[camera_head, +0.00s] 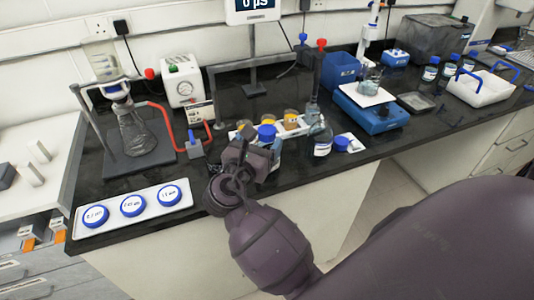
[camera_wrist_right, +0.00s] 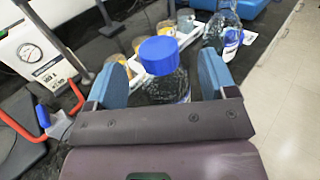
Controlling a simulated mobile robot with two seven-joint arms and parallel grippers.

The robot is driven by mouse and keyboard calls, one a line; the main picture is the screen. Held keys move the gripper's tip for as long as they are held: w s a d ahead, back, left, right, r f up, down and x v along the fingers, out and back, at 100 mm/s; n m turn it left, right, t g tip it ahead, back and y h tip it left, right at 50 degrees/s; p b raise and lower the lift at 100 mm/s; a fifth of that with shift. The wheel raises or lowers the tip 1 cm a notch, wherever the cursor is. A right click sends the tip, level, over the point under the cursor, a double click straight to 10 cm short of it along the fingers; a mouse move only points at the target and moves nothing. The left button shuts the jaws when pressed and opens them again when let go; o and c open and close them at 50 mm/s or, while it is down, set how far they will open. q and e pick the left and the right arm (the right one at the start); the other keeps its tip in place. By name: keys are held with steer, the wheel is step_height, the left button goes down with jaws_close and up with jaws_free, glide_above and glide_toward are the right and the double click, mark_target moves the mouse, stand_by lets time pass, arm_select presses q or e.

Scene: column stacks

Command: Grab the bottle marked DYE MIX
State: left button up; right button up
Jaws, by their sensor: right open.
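A clear bottle with a blue cap (camera_head: 267,132) stands near the front of the black bench. It also shows in the right wrist view (camera_wrist_right: 160,56), between the two blue fingers. My right gripper (camera_wrist_right: 163,66) is open, one finger on each side of this bottle, with a visible gap. In the head view my right gripper (camera_head: 258,153) hides most of its body, and its label cannot be read. My left gripper is not in view.
A white tray with orange-filled beakers (camera_head: 291,118) lies just behind. A loose blue cap (camera_head: 341,143) is beside the second bottle. A flask stand (camera_head: 134,150) and three blue-lidded dishes (camera_head: 133,206) are at left. A blue stirrer (camera_head: 372,113) and several bottles (camera_head: 431,70) are at right.

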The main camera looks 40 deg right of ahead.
mark_target(267, 129)
steer(key=shift+r+x, duration=0.15)
steer(key=shift+x, duration=1.05)
steer(key=shift+r+x, duration=0.1)
steer(key=shift+x, duration=1.05)
steer(key=shift+w, duration=0.15)
steer(key=shift+c, duration=0.2)
jaws_close()
